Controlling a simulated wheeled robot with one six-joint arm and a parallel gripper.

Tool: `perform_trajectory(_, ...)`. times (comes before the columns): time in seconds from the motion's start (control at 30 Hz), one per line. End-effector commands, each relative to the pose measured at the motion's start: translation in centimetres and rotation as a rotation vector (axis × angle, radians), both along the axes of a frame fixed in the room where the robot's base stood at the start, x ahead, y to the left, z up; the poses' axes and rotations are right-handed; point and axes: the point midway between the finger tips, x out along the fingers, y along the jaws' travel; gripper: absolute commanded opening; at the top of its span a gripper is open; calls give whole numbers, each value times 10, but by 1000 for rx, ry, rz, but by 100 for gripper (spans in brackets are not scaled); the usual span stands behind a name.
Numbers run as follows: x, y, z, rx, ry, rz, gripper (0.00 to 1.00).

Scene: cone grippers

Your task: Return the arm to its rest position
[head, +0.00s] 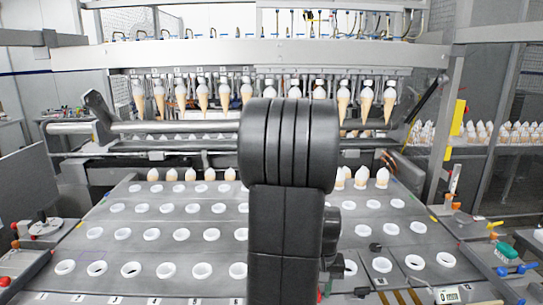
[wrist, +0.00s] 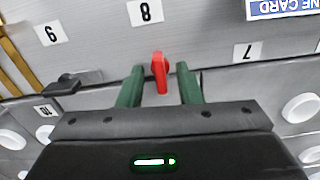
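My gripper (wrist: 160,69) shows in the wrist view with its two green fingers apart. A small red piece (wrist: 160,75), like a knob or lever, stands between the fingertips, with a gap on each side of it. I cannot tell how far below or beyond the fingers it is. In the head view my dark arm fills the middle of the picture and hides the gripper.
A grey plate with rows of white ring holes (head: 203,271) lies ahead. Cones (head: 202,97) hang in a row from the machine's crossbar (head: 250,54), and more cones (head: 190,174) stand in the plate's far row. A black clamp (wrist: 70,84) sits left of the gripper.

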Motion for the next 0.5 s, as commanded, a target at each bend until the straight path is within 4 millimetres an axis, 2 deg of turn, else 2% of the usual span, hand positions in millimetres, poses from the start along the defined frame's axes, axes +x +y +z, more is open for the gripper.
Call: perform_trajectory(0.5, 1, 0, 2, -2, -3, -415, 32)
